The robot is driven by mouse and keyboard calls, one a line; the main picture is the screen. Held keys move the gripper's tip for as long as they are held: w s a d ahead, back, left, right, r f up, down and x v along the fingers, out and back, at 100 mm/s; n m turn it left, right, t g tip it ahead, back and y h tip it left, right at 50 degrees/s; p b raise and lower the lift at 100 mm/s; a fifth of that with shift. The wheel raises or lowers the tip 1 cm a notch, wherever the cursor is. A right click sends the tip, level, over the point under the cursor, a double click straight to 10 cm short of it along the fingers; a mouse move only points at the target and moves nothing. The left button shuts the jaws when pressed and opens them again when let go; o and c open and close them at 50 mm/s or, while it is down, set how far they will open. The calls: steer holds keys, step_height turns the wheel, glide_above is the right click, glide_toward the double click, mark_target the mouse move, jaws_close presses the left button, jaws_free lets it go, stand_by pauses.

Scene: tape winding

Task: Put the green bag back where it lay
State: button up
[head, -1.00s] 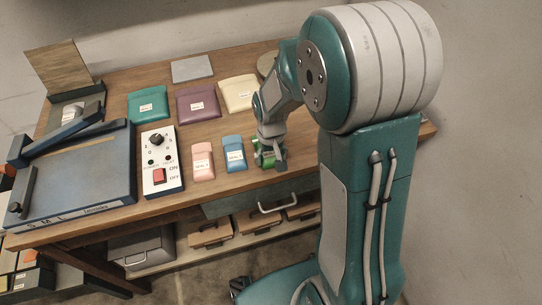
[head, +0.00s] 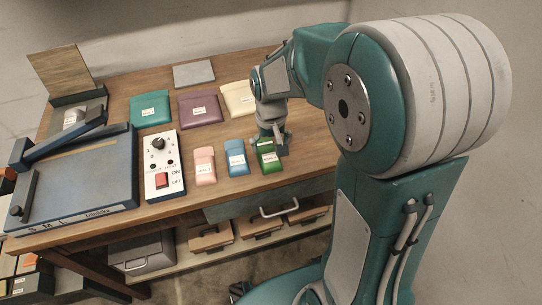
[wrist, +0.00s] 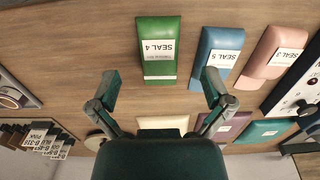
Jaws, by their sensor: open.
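The small green bag (head: 268,163) lies flat on the table at the right end of the front row, beside the blue bag (head: 236,160). In the wrist view the green bag (wrist: 158,62) shows its white label reading SEAL 4, upside down. My gripper (head: 279,142) is just behind the green bag in the head view, partly covering its far end. In the wrist view my gripper (wrist: 161,86) has its two fingers spread wide with nothing between the tips. The near end of the bag lies close to the space between them; I cannot tell the height gap.
A pink bag (head: 204,168) lies left of the blue one. Teal (head: 149,109), purple (head: 199,107) and cream (head: 237,99) larger bags lie behind. A drawer (head: 270,201) is under the front edge.

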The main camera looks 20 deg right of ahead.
steer(key=s+r+t, duration=0.5)
steer(key=s+r, duration=0.9)
steer(key=s, duration=0.2)
steer(key=shift+s+d+t, duration=0.15)
steer(key=shift+s+t, duration=0.05)
steer(key=shift+t, duration=0.1)
steer(key=shift+r, duration=0.1)
stand_by(0.8)
